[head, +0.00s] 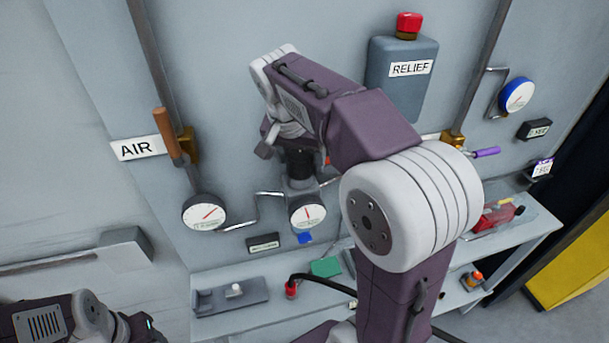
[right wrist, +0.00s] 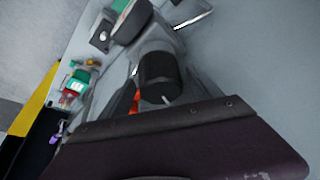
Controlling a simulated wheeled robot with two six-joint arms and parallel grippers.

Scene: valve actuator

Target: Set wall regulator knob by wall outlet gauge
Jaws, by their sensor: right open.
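The regulator's black knob (head: 299,164) is on the wall panel, partly behind my right arm. In the right wrist view the dark ribbed knob (right wrist: 160,75) is near the middle, with a pale mark at its lower edge. A round white gauge (head: 307,213) with a red needle pointing about straight up sits just below the regulator. Another white gauge (head: 204,213) is to the left, its needle slanting up right. My right gripper (head: 292,143) is open around or just above the knob; contact cannot be told. My left gripper is out of view.
An AIR label (head: 138,147) and orange-brown handle (head: 167,135) are at left. A RELIEF tank (head: 402,75) with a red cap and a blue-rimmed gauge (head: 516,96) are at right. A shelf (head: 230,318) with small items runs below. Bent pipes flank the regulator.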

